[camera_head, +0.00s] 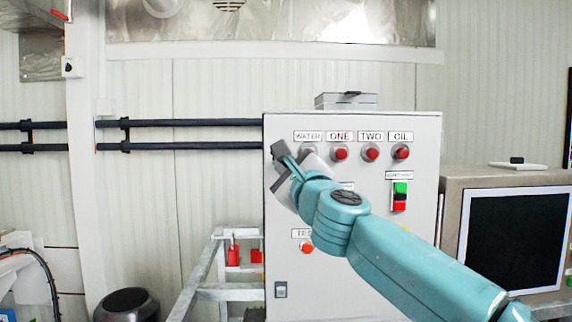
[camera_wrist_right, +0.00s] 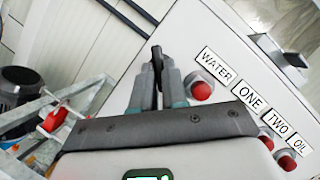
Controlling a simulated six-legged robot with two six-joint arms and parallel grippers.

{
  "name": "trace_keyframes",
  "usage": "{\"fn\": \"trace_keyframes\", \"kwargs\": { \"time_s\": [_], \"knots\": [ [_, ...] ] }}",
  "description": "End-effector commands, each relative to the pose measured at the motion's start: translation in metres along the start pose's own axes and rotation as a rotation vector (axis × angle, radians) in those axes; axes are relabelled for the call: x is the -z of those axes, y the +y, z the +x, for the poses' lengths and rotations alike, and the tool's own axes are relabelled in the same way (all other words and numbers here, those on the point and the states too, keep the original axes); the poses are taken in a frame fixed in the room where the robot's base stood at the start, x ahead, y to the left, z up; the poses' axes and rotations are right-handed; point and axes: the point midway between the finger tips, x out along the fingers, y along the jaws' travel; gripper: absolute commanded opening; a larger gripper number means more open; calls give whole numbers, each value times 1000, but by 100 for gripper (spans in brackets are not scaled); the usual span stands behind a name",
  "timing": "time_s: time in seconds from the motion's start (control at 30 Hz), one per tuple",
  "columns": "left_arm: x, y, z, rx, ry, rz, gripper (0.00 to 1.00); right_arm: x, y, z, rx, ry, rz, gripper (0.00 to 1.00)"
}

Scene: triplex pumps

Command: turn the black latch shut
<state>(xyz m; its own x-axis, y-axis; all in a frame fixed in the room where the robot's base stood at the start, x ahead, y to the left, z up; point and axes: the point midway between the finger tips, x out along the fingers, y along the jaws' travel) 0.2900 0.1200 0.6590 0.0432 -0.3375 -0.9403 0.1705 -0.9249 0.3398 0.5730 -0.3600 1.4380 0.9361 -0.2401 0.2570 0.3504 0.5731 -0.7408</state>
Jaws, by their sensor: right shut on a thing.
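The black latch (camera_wrist_right: 156,53) shows in the right wrist view as a small dark piece between my fingertips, near the left edge of the grey control cabinet (camera_head: 375,275). My right gripper (camera_wrist_right: 159,72) is shut on it. In the head view my right gripper (camera_head: 282,166) is at the cabinet's upper left edge, and it and my teal arm largely hide the latch. I cannot tell the latch's exact angle. My left gripper is in neither view.
Red lamps labelled WATER, ONE, TWO and OIL (camera_head: 400,152) sit right of the gripper. A green and red switch (camera_head: 400,196) is lower right. A grey box (camera_head: 352,100) tops the cabinet. A metal frame (camera_head: 205,265) stands left, and a monitor (camera_head: 515,240) right.

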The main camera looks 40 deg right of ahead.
Motion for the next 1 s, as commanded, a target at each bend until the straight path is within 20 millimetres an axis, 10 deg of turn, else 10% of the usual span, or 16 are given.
{"fn": "trace_keyframes", "kwargs": {
  "time_s": [1.0],
  "knots": [
    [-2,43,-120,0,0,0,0,-7,-15,3,-231,3,-575,0]
  ]
}}
